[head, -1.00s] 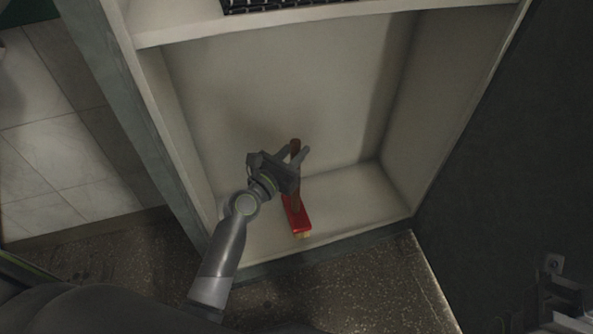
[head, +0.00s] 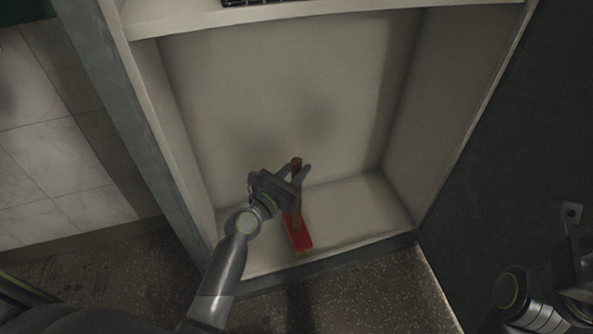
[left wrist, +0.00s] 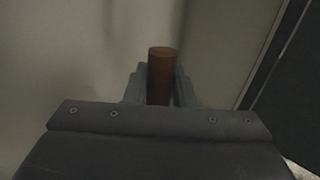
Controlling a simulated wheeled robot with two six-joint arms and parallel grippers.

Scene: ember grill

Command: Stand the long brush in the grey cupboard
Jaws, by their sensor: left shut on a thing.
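The long brush (head: 299,237) has a red head and a brown wooden handle. In the head view it is inside the lower compartment of the grey cupboard (head: 205,229), handle up and head down at the cupboard floor. I cannot tell whether the head touches the floor. My left gripper (head: 300,172) is shut on the handle near its top. The left wrist view shows the brown handle (left wrist: 162,75) between the two fingers. My right gripper (head: 580,265) is partly in view at the right edge, away from the brush; its fingers are not clear.
A shelf (head: 300,17) crosses above the compartment, with a dark grid-like thing (head: 255,2) on it. The cupboard's side walls stand left and right of the brush. Cupboard floor to the right of the brush is clear. A dark panel (head: 510,160) stands at the right.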

